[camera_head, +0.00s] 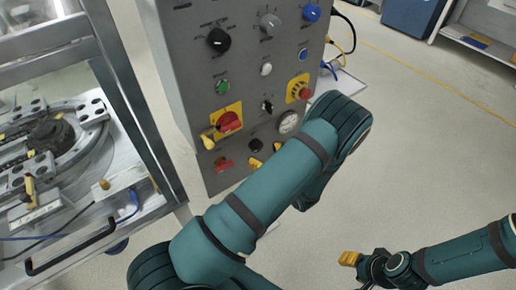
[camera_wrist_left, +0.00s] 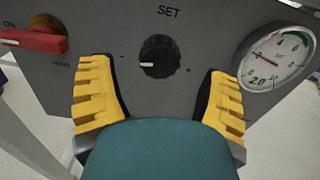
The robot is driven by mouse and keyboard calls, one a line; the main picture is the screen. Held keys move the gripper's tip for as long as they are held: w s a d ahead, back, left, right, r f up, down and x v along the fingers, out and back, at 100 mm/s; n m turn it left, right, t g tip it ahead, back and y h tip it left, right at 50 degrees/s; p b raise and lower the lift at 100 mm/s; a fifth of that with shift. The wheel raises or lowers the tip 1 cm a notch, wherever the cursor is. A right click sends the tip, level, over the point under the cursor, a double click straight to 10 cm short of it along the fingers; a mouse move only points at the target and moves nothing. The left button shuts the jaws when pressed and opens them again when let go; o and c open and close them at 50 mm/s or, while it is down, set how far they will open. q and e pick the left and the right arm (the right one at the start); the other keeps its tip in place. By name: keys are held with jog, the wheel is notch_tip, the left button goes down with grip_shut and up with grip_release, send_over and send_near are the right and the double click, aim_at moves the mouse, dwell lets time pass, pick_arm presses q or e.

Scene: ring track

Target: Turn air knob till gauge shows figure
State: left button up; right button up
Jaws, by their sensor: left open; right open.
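The black air knob (camera_wrist_left: 159,56) sits under the word SET on the grey panel, its white mark pointing left. In the head view the knob (camera_head: 256,145) is low on the panel. In the head view my forearm partly hides this gripper (camera_head: 266,157). My right gripper (camera_head: 350,258) is open, away from the panel.
A red lever (camera_wrist_left: 34,40) marked ON and VENT is left of the knob. Other knobs, buttons and a red switch (camera_head: 229,122) cover the panel. A metal bench (camera_head: 150,205) with a ring track stands at left.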

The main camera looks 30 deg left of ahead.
aim_at(259, 149)
pick_arm(q)
jog(key=shift+x, duration=1.75)
jog(key=c, duration=1.2)
